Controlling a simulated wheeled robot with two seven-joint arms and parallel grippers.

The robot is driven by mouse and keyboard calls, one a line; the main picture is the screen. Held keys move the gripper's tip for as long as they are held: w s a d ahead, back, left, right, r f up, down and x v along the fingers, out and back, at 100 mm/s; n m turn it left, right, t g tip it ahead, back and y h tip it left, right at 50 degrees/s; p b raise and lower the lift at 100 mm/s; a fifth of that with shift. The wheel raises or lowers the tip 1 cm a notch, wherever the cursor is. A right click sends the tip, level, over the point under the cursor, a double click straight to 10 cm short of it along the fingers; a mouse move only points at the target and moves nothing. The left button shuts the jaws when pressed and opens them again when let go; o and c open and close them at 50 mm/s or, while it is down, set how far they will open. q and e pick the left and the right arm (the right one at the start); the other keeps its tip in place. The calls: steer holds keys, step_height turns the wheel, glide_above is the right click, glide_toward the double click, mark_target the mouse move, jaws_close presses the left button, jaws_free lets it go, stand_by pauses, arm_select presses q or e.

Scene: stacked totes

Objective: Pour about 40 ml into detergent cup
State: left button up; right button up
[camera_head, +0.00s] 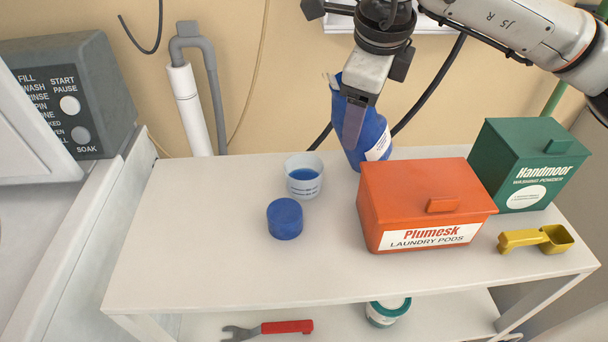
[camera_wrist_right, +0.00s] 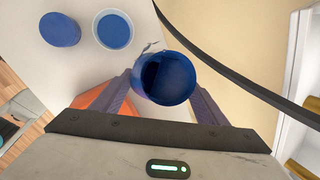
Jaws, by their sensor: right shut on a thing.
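A translucent white cup (camera_head: 304,185) stands on the shelf top with blue liquid in it; it also shows in the right wrist view (camera_wrist_right: 98,32). A blue bottle (camera_head: 368,148) is behind the orange box, slightly tilted, with its base hidden. My right gripper (camera_head: 352,135) is shut on the bottle. In the right wrist view the bottle's open mouth (camera_wrist_right: 168,78) sits between my fingers. A blue cap (camera_head: 285,219) lies on the shelf in front of the cup, apart from it. My left gripper is not in view.
An orange Plumesk box (camera_head: 405,205) stands right of the cup, with a green Handmoor box (camera_head: 530,160) behind it. A yellow scoop (camera_head: 535,239) lies at the right edge. The left and front of the shelf top (camera_head: 200,250) are clear. A washer (camera_head: 60,90) is at left.

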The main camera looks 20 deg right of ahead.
steer(key=shift+w+d+f+y+b, duration=0.1)
steer(key=shift+d+f+y+b, duration=0.05)
steer(key=shift+y+b, duration=0.35)
steer(key=shift+d+f+y+b, duration=0.15)
steer(key=shift+y+b, duration=0.15)
steer(key=shift+y, duration=0.3)
steer(key=shift+m+y+b, duration=0.4)
steer(key=shift+y+b, duration=0.4)
steer(key=shift+y, duration=0.2)
steer(key=shift+r, duration=0.1)
steer(key=shift+r, duration=0.1)
